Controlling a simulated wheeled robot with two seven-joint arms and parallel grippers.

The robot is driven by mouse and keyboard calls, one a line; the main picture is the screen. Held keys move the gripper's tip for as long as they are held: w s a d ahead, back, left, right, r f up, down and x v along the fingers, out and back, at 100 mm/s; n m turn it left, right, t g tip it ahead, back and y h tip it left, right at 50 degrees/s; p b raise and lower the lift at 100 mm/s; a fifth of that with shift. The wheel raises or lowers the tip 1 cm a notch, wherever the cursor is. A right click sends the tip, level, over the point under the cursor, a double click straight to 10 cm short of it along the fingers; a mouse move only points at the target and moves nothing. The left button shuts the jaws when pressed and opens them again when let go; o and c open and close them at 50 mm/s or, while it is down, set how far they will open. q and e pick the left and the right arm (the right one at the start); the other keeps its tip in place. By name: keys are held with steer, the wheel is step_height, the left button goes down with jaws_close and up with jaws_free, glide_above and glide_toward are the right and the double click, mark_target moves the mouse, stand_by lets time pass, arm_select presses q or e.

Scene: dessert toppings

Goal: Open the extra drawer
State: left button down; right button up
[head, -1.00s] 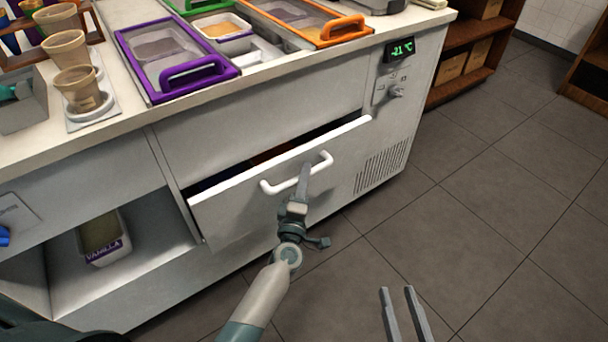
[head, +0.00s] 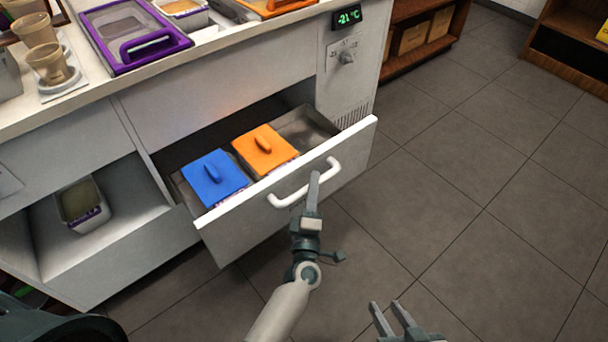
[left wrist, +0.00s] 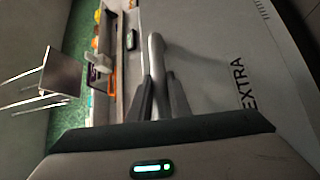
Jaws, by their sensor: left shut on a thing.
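The extra drawer (head: 236,230) is pulled well out of the white counter. Its front, lettered EXTRA, also shows in the left wrist view (left wrist: 215,60). Inside lie a container with a blue lid (head: 213,178) and one with an orange lid (head: 264,150), and the right end looks empty. My left gripper (head: 313,185) is shut on the drawer's white bar handle (head: 284,200), which runs between the fingers in the left wrist view (left wrist: 157,60). My right gripper (head: 392,318) is at the bottom of the head view, apart from the drawer, its two fingers spread and nothing between them.
The counter top (head: 84,92) carries cups (head: 48,62) and a purple-framed lid (head: 138,40). The tiled floor (head: 480,200) to the right is clear.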

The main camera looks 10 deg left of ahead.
arm_select(q)
steer(key=shift+s+d, duration=0.3)
steer(key=shift+d, duration=0.05)
steer(key=c, duration=1.6)
jaws_free()
steer(key=shift+c, duration=0.2)
steer(key=s+d+f, duration=0.2)
steer(key=s, duration=1.5)
steer(key=shift+f, duration=0.2)
